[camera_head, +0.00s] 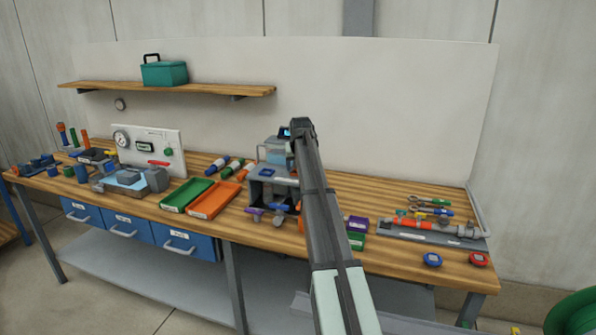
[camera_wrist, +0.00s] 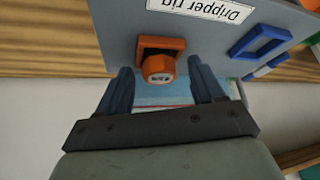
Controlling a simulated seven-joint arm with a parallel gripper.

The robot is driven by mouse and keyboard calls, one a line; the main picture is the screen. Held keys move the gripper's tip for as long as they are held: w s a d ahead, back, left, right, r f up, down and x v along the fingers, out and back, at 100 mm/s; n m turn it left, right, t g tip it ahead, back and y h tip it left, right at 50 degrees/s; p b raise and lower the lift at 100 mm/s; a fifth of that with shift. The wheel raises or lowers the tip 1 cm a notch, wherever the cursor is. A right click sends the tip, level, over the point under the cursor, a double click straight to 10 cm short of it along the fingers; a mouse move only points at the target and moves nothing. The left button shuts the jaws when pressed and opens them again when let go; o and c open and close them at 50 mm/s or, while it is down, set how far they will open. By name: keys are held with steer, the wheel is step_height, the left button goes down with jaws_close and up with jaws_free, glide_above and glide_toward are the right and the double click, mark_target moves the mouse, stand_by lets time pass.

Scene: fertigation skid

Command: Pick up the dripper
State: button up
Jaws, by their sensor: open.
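The orange dripper (camera_wrist: 158,68) shows in the wrist view, seated at a square orange holder on a grey panel labelled "Dripper rig" (camera_wrist: 200,8). Small marks on its face are too small to read. My gripper (camera_wrist: 159,64) is open, with one blue finger on each side of the dripper. Gaps show between the fingers and the dripper. In the head view, the grey rig (camera_head: 270,173) stands on the bench, partly behind my arm. My fingers cannot be made out there.
An empty blue square holder (camera_wrist: 260,41) is beside the dripper. On the wooden bench, green (camera_head: 187,194) and orange (camera_head: 215,200) trays lie left of the rig. Purple pieces (camera_head: 255,213) are at its front.

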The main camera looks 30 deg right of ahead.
steer(key=shift+c, duration=0.4)
steer(key=c, duration=1.1)
steer(key=shift+r, duration=0.1)
